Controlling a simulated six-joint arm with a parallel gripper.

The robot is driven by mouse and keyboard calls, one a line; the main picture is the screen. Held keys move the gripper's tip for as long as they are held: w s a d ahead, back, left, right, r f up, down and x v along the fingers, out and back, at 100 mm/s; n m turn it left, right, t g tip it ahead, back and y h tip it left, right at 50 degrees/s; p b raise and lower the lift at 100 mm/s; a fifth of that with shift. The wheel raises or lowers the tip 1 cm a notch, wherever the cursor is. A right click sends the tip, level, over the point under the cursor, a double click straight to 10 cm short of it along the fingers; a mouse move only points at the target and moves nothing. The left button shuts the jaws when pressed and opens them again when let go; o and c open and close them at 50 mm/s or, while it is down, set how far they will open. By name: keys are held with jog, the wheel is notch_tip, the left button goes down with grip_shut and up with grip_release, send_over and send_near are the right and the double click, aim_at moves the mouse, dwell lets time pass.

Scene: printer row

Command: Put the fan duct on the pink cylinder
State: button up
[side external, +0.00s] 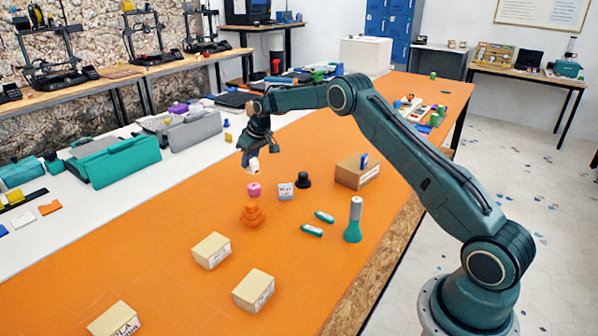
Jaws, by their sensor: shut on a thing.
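My gripper (257,153) hangs over the far part of the orange table, pointing down. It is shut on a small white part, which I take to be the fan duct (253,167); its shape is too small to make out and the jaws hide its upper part. The pink cylinder (254,189) stands on the table just below the white part in the picture. A gap shows between the two, so they are apart. I cannot tell from this one view whether the part is straight above the cylinder.
An orange stepped piece (251,215) stands just in front of the pink cylinder. A white cube (286,191) and a black knob-like piece (303,180) are to its right. The left-front table is fairly clear.

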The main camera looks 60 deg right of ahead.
aim_at(251, 172)
jog(key=shift+f, duration=0.4)
jog(key=shift+f, duration=0.1)
jog(key=shift+f, duration=2.05)
jog(key=o, duration=1)
jog(key=shift+f, duration=0.1)
jog(key=shift+c, duration=0.2)
jog(key=v, duration=1.2)
jog(key=shift+s, duration=0.1)
